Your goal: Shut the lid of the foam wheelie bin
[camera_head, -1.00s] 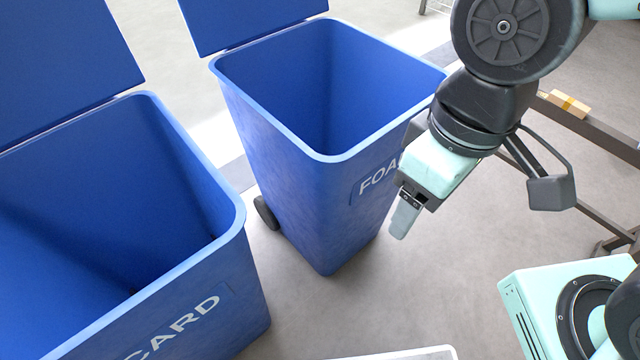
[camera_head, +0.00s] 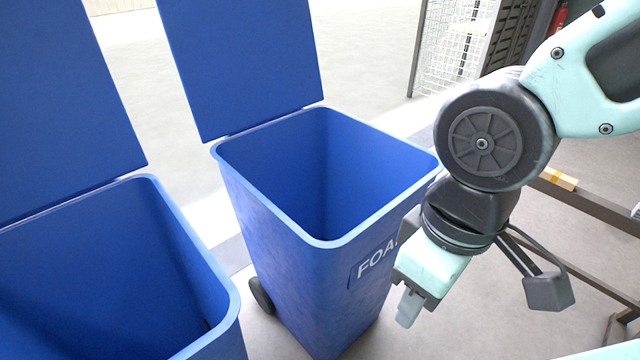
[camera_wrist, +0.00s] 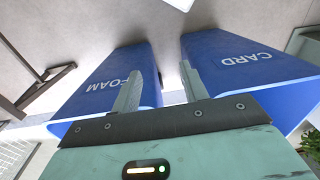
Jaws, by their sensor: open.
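The blue foam wheelie bin (camera_head: 290,270) stands upright in the middle of the head view, its "FOA" lettering partly hidden by my gripper. Its lid (camera_head: 243,65) stands up open, hinged along the far rim, and the bin's inside shows empty. My gripper (camera_head: 407,308) points down just right of the bin's lettered front, below the rim, apart from the lid. In the wrist view my two fingers (camera_wrist: 160,90) are spread with nothing between them, and the foam bin (camera_wrist: 112,85) shows at the left, upside down.
A second blue bin marked CARD (camera_wrist: 240,60) stands left of the foam bin, its lid (camera_head: 65,100) also up in the head view. A dark metal frame (camera_head: 590,205) with a small box (camera_head: 558,179) is at the right. A wire mesh cage (camera_head: 455,45) stands behind.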

